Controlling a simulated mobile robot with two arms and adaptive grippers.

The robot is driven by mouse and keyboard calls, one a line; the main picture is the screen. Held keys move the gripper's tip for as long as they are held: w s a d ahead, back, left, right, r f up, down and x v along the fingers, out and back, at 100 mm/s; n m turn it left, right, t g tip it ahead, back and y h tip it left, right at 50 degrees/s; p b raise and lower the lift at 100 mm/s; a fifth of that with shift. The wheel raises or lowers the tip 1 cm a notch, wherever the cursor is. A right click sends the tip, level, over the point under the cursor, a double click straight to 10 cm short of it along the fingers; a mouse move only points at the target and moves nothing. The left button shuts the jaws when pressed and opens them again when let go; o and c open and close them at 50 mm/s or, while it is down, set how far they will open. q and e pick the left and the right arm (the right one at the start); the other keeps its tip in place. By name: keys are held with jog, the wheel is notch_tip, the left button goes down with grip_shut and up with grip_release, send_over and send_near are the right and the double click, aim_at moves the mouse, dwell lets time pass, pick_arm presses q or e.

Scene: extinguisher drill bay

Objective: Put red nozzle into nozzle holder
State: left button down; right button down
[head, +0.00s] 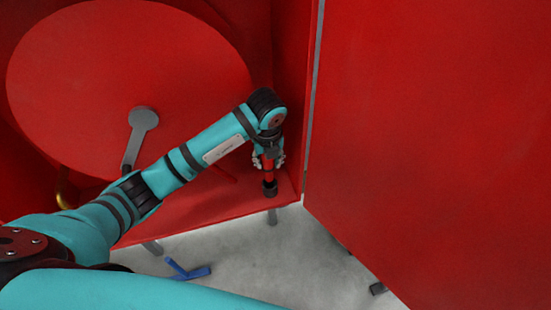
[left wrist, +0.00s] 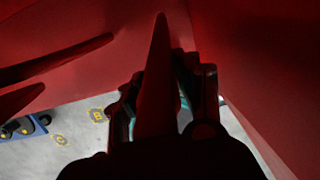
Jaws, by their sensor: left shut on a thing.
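The red nozzle (head: 268,173) is held upright by my left gripper (head: 269,160) inside the red cabinet, near its right front corner. A dark round piece (head: 270,189) is at the nozzle's lower end, at the cabinet floor. I cannot tell whether this piece is the nozzle holder or part of the nozzle. In the left wrist view the nozzle (left wrist: 157,75) shows as a dark red tapering shape between the two fingers, which are shut on it. My right gripper is not in view.
A large red hose reel (head: 80,80) with a grey crank (head: 143,120) fills the cabinet's left. The open red door (head: 430,130) stands close to the right of my left gripper. A blue object (head: 187,270) lies on the grey floor (head: 300,265) below.

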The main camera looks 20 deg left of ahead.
aim_at(269, 173)
pick_arm(q)
jog(key=shift+f+b, duration=2.35)
jog(key=shift+f, duration=0.95)
jog(key=c, duration=0.9)
grip_release()
jog(key=shift+o, duration=0.2)
jog(key=r, duration=0.4)
jog(key=s+r, duration=0.1)
jog(key=r, duration=0.3)
jog(key=d+r, duration=0.1)
jog(key=r, duration=0.2)
jog(key=shift+s+r, duration=0.25)
jog(key=shift+r, duration=0.15)
jog(key=shift+s+r, duration=0.1)
jog(key=shift+r, duration=0.15)
jog(key=shift+d, duration=0.1)
